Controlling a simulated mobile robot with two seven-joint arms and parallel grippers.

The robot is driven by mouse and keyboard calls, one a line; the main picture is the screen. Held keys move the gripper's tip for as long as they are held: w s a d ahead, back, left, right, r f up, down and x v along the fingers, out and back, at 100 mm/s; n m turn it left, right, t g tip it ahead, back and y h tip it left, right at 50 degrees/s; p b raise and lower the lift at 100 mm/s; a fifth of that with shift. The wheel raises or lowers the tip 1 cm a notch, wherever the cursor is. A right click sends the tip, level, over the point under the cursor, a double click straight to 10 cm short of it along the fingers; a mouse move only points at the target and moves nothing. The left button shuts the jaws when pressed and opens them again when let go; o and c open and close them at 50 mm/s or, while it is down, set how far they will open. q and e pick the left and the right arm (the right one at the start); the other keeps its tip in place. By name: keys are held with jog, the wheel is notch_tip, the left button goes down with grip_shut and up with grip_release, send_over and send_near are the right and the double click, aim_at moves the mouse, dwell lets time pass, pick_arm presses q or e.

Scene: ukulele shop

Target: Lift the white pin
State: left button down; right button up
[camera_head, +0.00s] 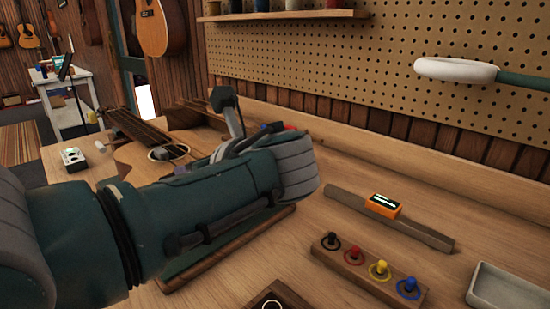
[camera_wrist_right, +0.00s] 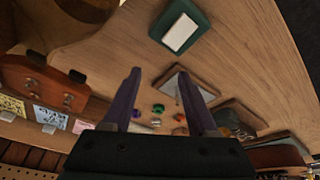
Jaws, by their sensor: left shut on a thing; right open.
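I cannot make out the white pin in either view. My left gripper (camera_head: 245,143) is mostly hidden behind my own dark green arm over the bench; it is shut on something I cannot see. A wooden rack (camera_head: 353,268) in the head view holds a black pin (camera_head: 332,240), a red pin (camera_head: 354,252), a yellow pin (camera_head: 381,266) and a blue pin (camera_head: 409,284), each standing in a ring of its colour. My right gripper (camera_wrist_right: 165,90) is open and empty in the right wrist view, above the bench with small coloured pieces beyond its fingers.
A dark wooden block with a pale ring (camera_head: 272,304) is at the bottom edge. An orange device (camera_head: 383,206) sits on a wooden strip (camera_head: 420,232). A grey tray (camera_head: 510,289) is at lower right. A green mat (camera_head: 212,262) lies under my arm.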

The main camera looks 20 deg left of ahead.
jog(key=shift+a, duration=0.1)
dwell(0.7)
pick_arm(q)
jog(key=shift+r, duration=0.1)
pick_arm(e)
jog(key=shift+r, duration=0.15)
pick_arm(q)
notch_tip(320, 180, up, 2)
jog(key=p, duration=0.3)
jog(key=shift+r, duration=0.1)
pick_arm(e)
notch_tip(320, 180, up, 3)
jog(key=shift+f, duration=0.25)
pick_arm(q)
jog(key=c, duration=0.8)
grip_release()
jog(key=shift+f, duration=0.2)
jog(key=shift+d, duration=0.1)
